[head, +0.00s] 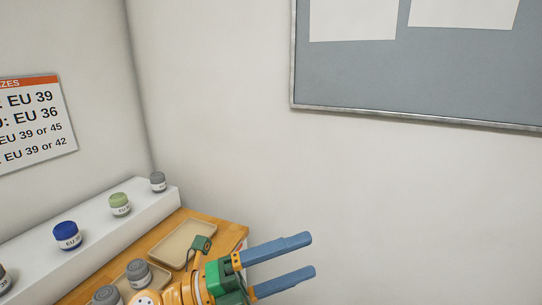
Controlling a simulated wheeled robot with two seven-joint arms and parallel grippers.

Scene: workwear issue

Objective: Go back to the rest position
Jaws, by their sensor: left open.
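My left gripper (296,262) shows at the bottom of the head view, right of the wooden table's right end. Its two blue fingers are apart and point to the right. Nothing is between them. The arm behind it is orange and green and hides part of the table's front. My right gripper is not in view.
A wooden table (230,233) bears a beige tray (188,258) and grey-lidded jars (138,275). A white shelf (95,237) behind holds a blue jar (67,236), a green-lidded jar (120,205) and a grey-lidded jar (158,182). A size sign (35,120) and a board (420,75) hang on walls.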

